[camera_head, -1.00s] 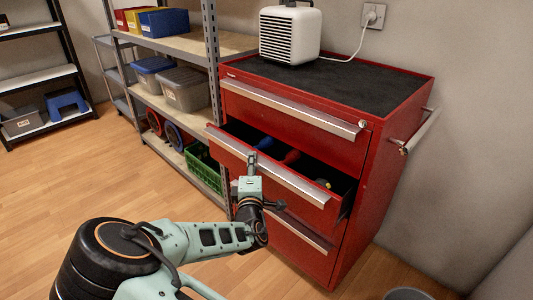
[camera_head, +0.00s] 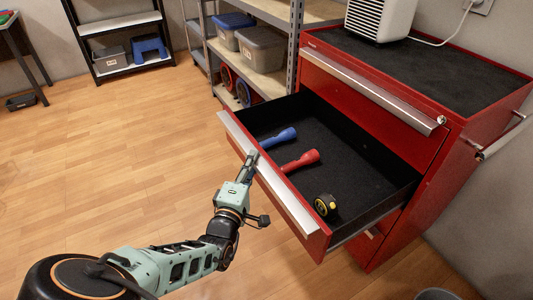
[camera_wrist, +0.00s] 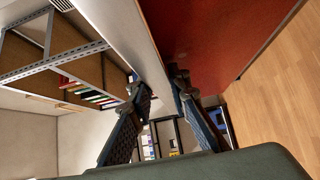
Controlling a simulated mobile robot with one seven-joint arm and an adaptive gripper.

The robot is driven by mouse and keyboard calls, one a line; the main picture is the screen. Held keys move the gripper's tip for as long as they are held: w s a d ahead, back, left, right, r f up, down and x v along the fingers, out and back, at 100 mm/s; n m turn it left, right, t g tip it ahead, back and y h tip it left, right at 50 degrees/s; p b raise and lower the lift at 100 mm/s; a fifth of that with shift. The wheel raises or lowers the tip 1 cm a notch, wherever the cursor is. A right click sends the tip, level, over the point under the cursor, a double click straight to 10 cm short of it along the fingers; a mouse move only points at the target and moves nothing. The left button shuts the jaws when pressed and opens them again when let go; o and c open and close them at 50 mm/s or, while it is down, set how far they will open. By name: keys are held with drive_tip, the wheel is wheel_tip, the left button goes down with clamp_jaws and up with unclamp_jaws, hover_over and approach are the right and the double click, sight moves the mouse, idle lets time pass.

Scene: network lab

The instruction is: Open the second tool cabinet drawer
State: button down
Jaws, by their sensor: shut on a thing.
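The red tool cabinet (camera_head: 405,140) stands at the right in the head view. Its second drawer (camera_head: 345,232) is pulled far out, showing a black-lined inside. A blue flashlight (camera_head: 279,139), a red flashlight (camera_head: 301,161) and a yellow-and-black round tool (camera_head: 325,205) lie in it. My gripper (camera_head: 252,163) is shut on the drawer's silver handle strip (camera_head: 283,196), left of its middle. In the wrist view the two fingers (camera_wrist: 160,90) sit on either side of the pale handle edge (camera_wrist: 133,42). The exact contact is partly hidden.
The top drawer (camera_head: 375,90) is shut. A white heater (camera_head: 380,17) stands on the cabinet. A shelf (camera_head: 262,78) with storage boxes is close behind the drawer's left side. Open wooden floor (camera_head: 120,190) lies to the left.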

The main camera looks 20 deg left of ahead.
drive_tip(key=shift+s+a+f, duration=0.3)
drive_tip(key=shift+s+f, duration=0.05)
drive_tip(key=shift+s, duration=0.2)
drive_tip(key=c, duration=1.9)
unclamp_jaws()
drive_tip(key=shift+r, duration=0.1)
drive_tip(key=shift+w+r, duration=0.1)
